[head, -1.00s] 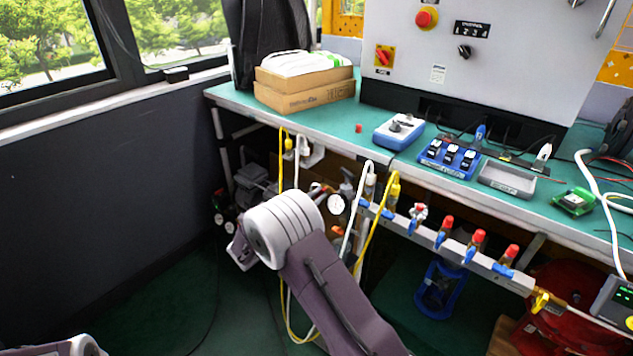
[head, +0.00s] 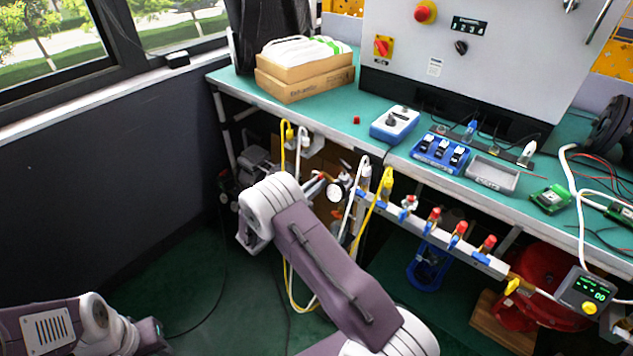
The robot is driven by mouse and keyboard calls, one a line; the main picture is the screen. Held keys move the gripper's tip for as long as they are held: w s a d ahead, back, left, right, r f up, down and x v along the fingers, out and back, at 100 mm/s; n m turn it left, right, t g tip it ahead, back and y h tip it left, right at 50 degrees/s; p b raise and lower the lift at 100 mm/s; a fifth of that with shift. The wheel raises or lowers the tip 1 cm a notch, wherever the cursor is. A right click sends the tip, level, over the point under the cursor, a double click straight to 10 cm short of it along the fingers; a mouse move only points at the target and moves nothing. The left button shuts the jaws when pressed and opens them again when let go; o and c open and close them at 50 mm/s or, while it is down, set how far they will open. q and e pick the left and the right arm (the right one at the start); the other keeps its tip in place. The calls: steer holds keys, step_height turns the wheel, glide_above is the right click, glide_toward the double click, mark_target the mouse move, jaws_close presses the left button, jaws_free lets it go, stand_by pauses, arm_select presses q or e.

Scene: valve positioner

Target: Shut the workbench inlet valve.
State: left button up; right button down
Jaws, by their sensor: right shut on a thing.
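The inlet valve sits under the front edge of the workbench (head: 290,110), left of a round white gauge (head: 338,190). A small red part, which looks like its lever (head: 314,187), shows just past my right wrist. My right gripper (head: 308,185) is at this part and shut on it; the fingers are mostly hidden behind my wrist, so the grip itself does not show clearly. The valve body and the lever's exact angle are also hidden. My left arm is at the bottom left, low over the floor, and its gripper does not show.
A rail (head: 430,232) with several red-topped valves runs below the bench edge. Yellow and white hoses (head: 369,225) hang beside the gauge. A blue stand (head: 428,265) and a red reel (head: 535,290) are under the bench.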

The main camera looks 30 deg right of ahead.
steer(key=shift+f, duration=0.1)
stand_by(0.3)
steer(key=c, duration=1.5)
jaws_free()
steer(key=p+v, duration=0.2)
steer(key=v, duration=0.7)
steer(key=shift+a, duration=0.1)
